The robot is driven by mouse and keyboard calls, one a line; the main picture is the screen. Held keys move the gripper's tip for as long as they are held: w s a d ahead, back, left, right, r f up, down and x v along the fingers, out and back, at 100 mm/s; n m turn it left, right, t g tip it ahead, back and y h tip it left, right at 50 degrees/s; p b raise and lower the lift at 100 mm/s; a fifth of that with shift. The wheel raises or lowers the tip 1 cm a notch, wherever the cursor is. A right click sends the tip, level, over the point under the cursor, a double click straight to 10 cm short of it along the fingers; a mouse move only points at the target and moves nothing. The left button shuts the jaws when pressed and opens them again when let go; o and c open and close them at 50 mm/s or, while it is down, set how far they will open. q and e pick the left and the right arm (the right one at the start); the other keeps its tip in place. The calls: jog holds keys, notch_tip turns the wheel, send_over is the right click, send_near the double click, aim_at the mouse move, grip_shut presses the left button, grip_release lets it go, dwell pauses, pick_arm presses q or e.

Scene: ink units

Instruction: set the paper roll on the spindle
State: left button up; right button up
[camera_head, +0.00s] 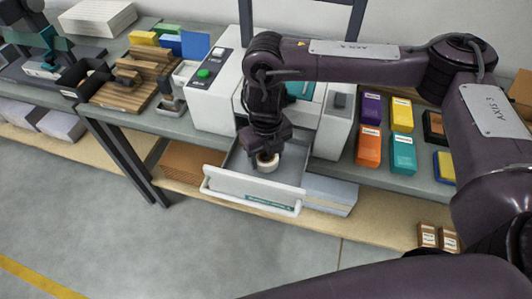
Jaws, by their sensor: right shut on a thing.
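My right gripper (265,150) points down over an open drawer (222,182) of the white machine (214,92). It is shut on the paper roll (267,163), a small cream roll with a dark core that shows just below the fingers, inside the drawer's outline. I cannot tell whether the roll touches the drawer floor. The spindle cannot be made out; the gripper and roll cover that part of the drawer. My left gripper is not in view.
Colored ink boxes (402,152) stand on the bench right of the machine. A wooden slatted block (130,85) and a stack of white paper (98,17) are at left. Flat packs (332,192) lie on the lower shelf. The floor in front is clear.

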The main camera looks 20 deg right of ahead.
jog(key=shift+p, duration=0.35)
dwell(0.7)
jog(key=shift+f+b, duration=0.5)
jog(key=shift+f, duration=0.15)
dwell(0.3)
jog(key=o, duration=0.7)
jog(key=shift+r, duration=0.1)
notch_tip(320, 180, up, 11)
jog(key=p, duration=1.1)
